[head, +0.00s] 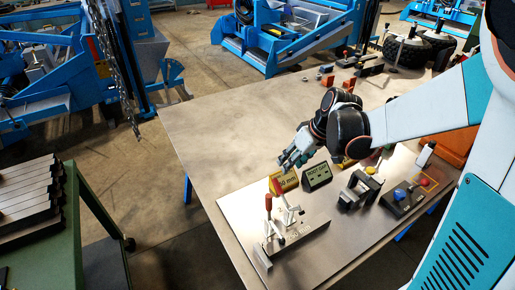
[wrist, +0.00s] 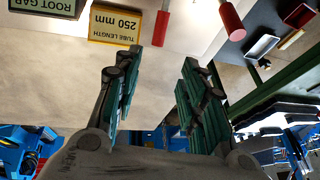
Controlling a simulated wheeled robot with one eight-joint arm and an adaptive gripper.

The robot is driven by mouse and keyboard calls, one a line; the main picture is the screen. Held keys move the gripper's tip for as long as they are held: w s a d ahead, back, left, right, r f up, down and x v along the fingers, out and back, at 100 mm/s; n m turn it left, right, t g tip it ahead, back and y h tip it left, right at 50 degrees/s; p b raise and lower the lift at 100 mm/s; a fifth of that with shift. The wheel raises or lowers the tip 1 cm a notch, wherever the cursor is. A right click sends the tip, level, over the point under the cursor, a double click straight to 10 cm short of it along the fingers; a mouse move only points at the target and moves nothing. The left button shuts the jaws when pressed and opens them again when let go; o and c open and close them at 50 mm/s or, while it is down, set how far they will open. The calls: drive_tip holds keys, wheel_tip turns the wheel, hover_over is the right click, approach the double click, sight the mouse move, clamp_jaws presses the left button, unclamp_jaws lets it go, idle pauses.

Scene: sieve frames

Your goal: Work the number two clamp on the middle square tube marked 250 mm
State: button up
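In the head view, two toggle clamps with red handles stand on the pale metal plate (head: 330,215): a nearer clamp (head: 276,236) and a farther clamp (head: 291,212). Both handles point up. Which is number two I cannot read. A yellow 250 mm sign (head: 285,182) stands behind them; the wrist view shows this tube length sign (wrist: 115,24) upside down. My gripper (head: 287,158) is above and behind the sign, apart from the clamps. In the wrist view its fingers (wrist: 157,65) are spread, with nothing between them. Red handles (wrist: 160,28) (wrist: 231,20) show beyond. I cannot identify the middle tube.
A root gap sign (head: 317,176) stands right of the yellow one. A dark metal fixture (head: 357,190) and a box with a red button (head: 405,198) are farther right. Dark bars (head: 28,195) lie on a green cart at left. The table's left part is clear.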

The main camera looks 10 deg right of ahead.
sight(276, 179)
drive_tip(key=b+x, duration=0.4)
drive_tip(key=x, duration=1)
drive_tip(key=shift+w+d+f, duration=0.1)
drive_tip(key=shift+w+f, duration=0.1)
drive_tip(key=shift+w, duration=0.05)
clamp_jaws()
